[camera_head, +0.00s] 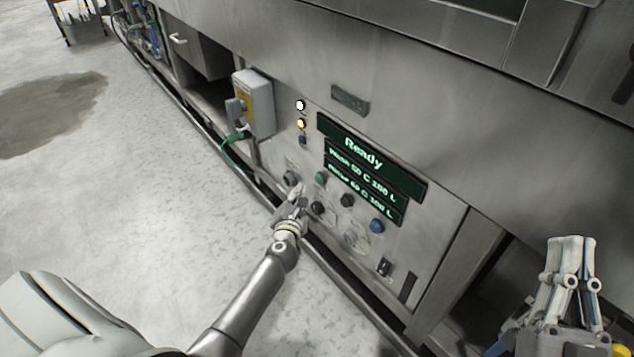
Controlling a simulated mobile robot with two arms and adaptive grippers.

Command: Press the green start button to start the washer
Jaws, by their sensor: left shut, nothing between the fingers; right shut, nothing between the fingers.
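The washer's control panel (428,222) is on the steel front, with a lit display (372,166) reading "Ready" above two lines of wash and rinse settings. The green button (320,177) is below the display's left end, uncovered. My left gripper (299,190) is shut and empty, just below and left of the green button, in front of the lower knobs. I cannot tell whether it touches the panel. My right gripper (571,243) is shut and empty at the lower right, pointing up, away from the buttons.
A grey and yellow switch box (258,103) with a green cable juts out at the left. Open floor (150,190) lies left; a wet patch (45,112) is on it.

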